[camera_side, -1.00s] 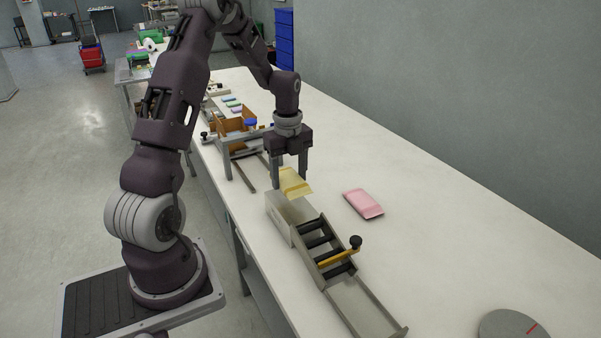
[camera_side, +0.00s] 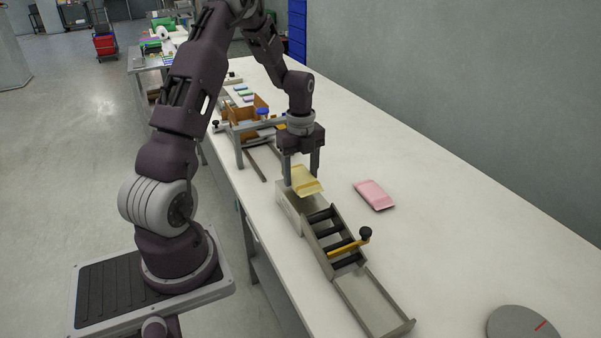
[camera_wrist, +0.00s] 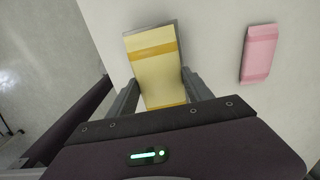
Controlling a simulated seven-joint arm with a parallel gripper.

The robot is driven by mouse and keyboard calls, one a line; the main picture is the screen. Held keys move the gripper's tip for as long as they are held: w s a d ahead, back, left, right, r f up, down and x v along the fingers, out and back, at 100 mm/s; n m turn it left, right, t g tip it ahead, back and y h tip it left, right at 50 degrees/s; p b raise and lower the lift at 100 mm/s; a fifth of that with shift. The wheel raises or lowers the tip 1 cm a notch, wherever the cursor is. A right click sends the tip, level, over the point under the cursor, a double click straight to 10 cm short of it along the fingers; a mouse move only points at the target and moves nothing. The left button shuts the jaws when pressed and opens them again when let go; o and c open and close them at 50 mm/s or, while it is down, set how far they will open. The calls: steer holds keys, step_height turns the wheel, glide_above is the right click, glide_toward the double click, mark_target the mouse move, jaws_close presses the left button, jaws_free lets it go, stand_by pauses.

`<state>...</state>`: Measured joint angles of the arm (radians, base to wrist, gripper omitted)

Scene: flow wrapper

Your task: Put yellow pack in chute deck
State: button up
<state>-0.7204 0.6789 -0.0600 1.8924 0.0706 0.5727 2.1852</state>
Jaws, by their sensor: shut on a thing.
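My gripper (camera_side: 301,174) is shut on the yellow pack (camera_side: 306,181) and holds it over the chute's upper end, with its near end tipped down. In the wrist view, the yellow pack (camera_wrist: 156,72) sits between the two fingers (camera_wrist: 160,92), with darker yellow bands across it. The chute deck (camera_side: 289,209) is the pale grey metal top section, right under the pack and partly hidden by it. I cannot tell whether the pack touches the deck.
A pink pack (camera_side: 374,195) lies on the white table (camera_side: 450,230) right of the chute. Black rollers (camera_side: 335,238) with an orange bar and black knob (camera_side: 365,233) follow below the deck. A grey disc (camera_side: 522,325) is at the near right.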

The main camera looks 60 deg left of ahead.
steer(key=shift+f, duration=0.2)
stand_by(0.4)
steer(key=shift+f, duration=1.15)
steer(key=shift+f, duration=0.1)
steer(key=o, duration=1.4)
steer(key=o, duration=0.3)
steer(key=shift+o, duration=0.2)
steer(key=shift+r, duration=4.05)
